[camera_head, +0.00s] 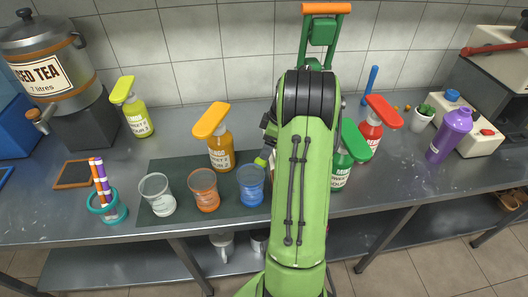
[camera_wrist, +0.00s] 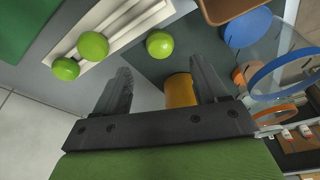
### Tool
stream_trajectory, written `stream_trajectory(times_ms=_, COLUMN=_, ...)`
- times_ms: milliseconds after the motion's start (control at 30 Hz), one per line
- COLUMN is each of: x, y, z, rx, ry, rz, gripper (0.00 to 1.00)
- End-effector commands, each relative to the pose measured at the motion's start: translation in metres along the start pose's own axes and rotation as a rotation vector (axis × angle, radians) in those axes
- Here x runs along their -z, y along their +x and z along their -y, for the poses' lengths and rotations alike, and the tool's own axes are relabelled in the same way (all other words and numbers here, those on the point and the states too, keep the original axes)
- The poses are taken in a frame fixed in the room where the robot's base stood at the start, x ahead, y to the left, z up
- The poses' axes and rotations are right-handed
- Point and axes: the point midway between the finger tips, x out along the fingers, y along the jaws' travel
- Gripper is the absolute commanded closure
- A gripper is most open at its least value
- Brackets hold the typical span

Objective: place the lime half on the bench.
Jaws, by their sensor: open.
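Three round green limes show in the wrist view. One lime (camera_wrist: 159,43) lies apart on a dark surface, just beyond my fingertips; the other two, a lime (camera_wrist: 92,45) and a lime (camera_wrist: 65,68), are at a pale ridged board (camera_wrist: 120,28). I cannot tell which is the half; no cut face shows clearly. My gripper (camera_wrist: 160,76) is open, with nothing held between its fingers. In the head view a small green piece (camera_head: 262,159) shows beside my arm, above the blue cup; the arm hides most of that area. The grey metal bench (camera_head: 385,192) runs across.
On a dark mat (camera_head: 240,209) stand a clear cup (camera_head: 157,194), an orange cup (camera_head: 204,190) and a blue cup (camera_head: 251,187). An orange-capped bottle (camera_head: 220,150) stands behind them. Green (camera_head: 342,172) and red (camera_head: 370,132) bottles are right of my arm. The bench front right of centre is clear.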

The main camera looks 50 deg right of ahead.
Motion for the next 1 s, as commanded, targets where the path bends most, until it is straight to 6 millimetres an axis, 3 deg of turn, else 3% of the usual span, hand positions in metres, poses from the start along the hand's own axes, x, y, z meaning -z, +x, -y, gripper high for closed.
stream_trajectory(times_ms=33, x=0.001, y=-0.017, z=-0.001, rx=-0.003, ry=0.001, rz=0.000, gripper=0.28)
stream_trajectory(times_ms=100, x=0.001, y=-0.031, z=-0.001, rx=-0.002, ry=0.000, rz=0.000, gripper=0.28)
stream_trajectory(times_ms=267, x=0.001, y=-0.048, z=0.000, rx=-0.001, ry=0.000, rz=0.000, gripper=0.28)
stream_trajectory(times_ms=367, x=0.019, y=-0.061, z=0.013, rx=-0.012, ry=0.008, rz=0.003, gripper=0.28)
stream_trajectory(times_ms=467, x=0.061, y=-0.087, z=0.053, rx=-0.045, ry=0.045, rz=0.007, gripper=0.28)
stream_trajectory(times_ms=600, x=0.111, y=-0.127, z=0.146, rx=-0.103, ry=0.137, rz=-0.007, gripper=0.28)
stream_trajectory(times_ms=667, x=0.119, y=-0.141, z=0.190, rx=-0.129, ry=0.182, rz=-0.026, gripper=0.28)
stream_trajectory(times_ms=800, x=0.106, y=-0.161, z=0.287, rx=-0.174, ry=0.295, rz=-0.100, gripper=0.28)
stream_trajectory(times_ms=900, x=0.080, y=-0.163, z=0.332, rx=-0.185, ry=0.370, rz=-0.158, gripper=0.28)
stream_trajectory(times_ms=1000, x=0.059, y=-0.159, z=0.353, rx=-0.184, ry=0.425, rz=-0.199, gripper=0.28)
